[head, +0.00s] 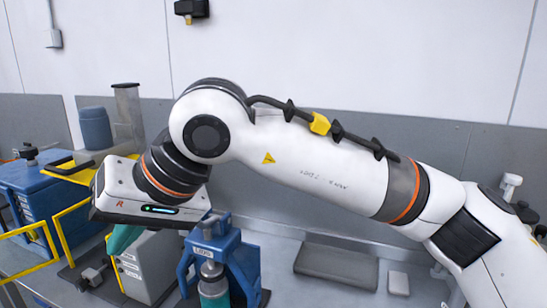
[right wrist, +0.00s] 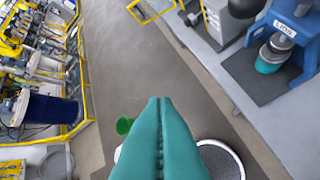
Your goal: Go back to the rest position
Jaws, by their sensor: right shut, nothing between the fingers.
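My right arm crosses the head view from the right edge to the left. Its gripper (head: 122,240) points down at the left, with only part of its teal fingers showing below the white wrist housing. In the right wrist view the two teal fingers (right wrist: 160,105) lie pressed together with nothing between them. My left gripper is in neither view.
A blue stand (head: 240,260) with a teal-bottomed vessel (head: 213,285) stands on the bench right of the gripper. A grey box (head: 148,268) and yellow rails (head: 70,222) are close by at the left. The grey floor (right wrist: 125,65) below is mostly free.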

